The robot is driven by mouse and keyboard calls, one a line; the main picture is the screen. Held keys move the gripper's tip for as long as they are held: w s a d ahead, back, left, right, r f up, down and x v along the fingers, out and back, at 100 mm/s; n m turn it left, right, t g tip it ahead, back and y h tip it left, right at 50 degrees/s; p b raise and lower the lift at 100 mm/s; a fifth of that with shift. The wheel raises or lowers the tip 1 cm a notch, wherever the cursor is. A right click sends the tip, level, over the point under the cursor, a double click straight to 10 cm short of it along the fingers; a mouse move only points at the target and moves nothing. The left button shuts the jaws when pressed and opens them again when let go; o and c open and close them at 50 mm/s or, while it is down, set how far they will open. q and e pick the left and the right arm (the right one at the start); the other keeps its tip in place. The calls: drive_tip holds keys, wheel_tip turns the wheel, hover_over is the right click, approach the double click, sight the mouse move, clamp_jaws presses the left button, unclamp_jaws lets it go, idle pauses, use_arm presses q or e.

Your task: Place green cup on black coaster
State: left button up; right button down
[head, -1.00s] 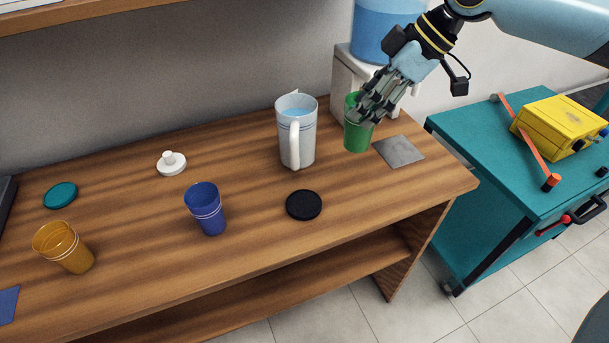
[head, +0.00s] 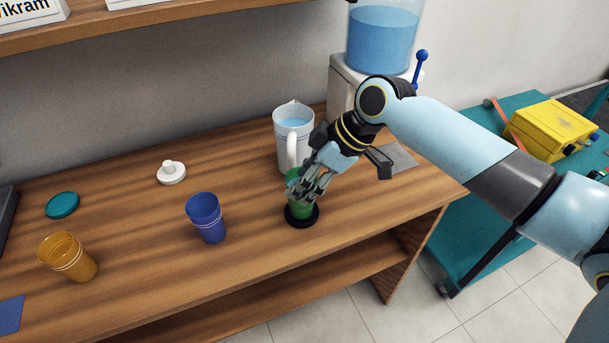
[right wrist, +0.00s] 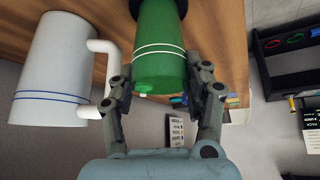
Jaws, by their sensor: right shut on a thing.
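The green cup (head: 301,207) is at the black coaster (head: 290,220) near the table's front edge. Its base overlaps the coaster in the head view; I cannot tell whether it touches it. My right gripper (head: 312,185) is shut on the cup and covers much of it. In the right wrist view the green cup (right wrist: 160,50) sits between the two fingers (right wrist: 165,98), with a dark edge of the coaster (right wrist: 158,8) at its far end. My left gripper is not in view.
A white pitcher (head: 283,150) with blue water stands just behind the cup. A blue cup (head: 207,220) stands to the left, and an orange cup (head: 68,258) farther left. A white lid (head: 171,173), a teal coaster (head: 62,205) and a grey square coaster (head: 402,156) lie on the table.

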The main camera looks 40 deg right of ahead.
drive_tip(key=shift+f, duration=0.2)
drive_tip(key=c, duration=0.6)
unclamp_jaws()
drive_tip(key=shift+o, duration=0.2)
drive_tip(key=shift+r, duration=0.15)
drive_tip(key=v, duration=1.2)
